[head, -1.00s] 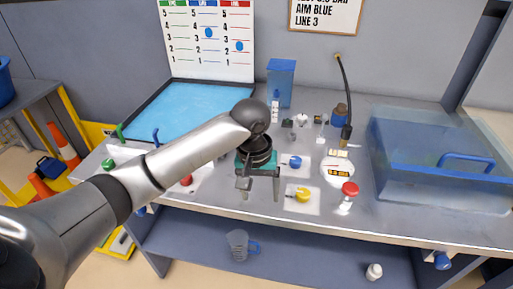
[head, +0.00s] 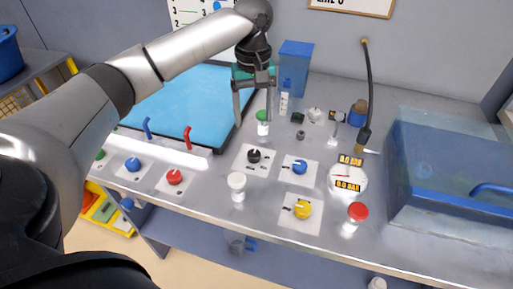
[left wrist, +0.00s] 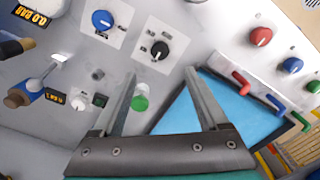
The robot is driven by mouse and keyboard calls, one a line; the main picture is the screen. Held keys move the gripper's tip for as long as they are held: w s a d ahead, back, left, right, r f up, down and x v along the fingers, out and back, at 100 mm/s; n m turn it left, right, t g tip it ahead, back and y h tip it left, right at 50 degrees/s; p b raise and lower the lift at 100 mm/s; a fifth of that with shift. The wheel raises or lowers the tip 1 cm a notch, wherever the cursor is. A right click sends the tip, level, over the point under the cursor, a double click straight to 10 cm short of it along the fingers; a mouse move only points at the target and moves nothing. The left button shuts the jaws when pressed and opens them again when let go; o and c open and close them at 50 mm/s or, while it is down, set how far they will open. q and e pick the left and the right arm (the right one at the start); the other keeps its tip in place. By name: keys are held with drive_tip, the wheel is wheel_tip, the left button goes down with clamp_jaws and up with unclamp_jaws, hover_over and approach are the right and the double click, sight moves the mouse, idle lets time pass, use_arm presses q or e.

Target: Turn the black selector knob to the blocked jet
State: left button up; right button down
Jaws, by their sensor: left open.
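The black selector knob (head: 254,156) sits on a white plate (head: 243,168) near the middle of the bench, with a white pointer mark. The left wrist view shows the knob (left wrist: 160,49) uncovered, beyond the fingertips. My left gripper (head: 252,121) is open and empty, its fingers pointing down behind the knob and apart from it. A red jet (head: 187,137) and a blue jet (head: 147,128) stand at the front edge of the blue tray (head: 180,100). The left wrist view also shows a green jet (left wrist: 300,120). I cannot tell which jet is blocked. My right gripper is out of view.
A green-capped bottle (head: 262,117) stands close to my left fingers. A white-capped bottle (head: 237,184) is in front of the knob. Blue (head: 299,167) and yellow (head: 302,209) knobs, a gauge (head: 348,178) and a red-capped bottle (head: 357,213) are to the right.

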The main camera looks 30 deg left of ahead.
use_arm(q)
hover_over(254, 153)
wheel_tip(254, 153, down, 4)
drive_tip(key=shift+s+f+b, duration=0.15)
drive_tip(key=shift+f+b, duration=0.05)
drive_tip(key=shift+b, duration=0.25)
wheel_tip(254, 153, down, 7)
drive_tip(key=shift+f+b, duration=0.1)
drive_tip(key=shift+b, duration=0.75)
drive_tip(key=shift+f, duration=0.45)
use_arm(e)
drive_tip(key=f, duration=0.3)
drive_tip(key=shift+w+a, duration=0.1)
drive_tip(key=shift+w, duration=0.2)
use_arm(q)
clamp_jaws()
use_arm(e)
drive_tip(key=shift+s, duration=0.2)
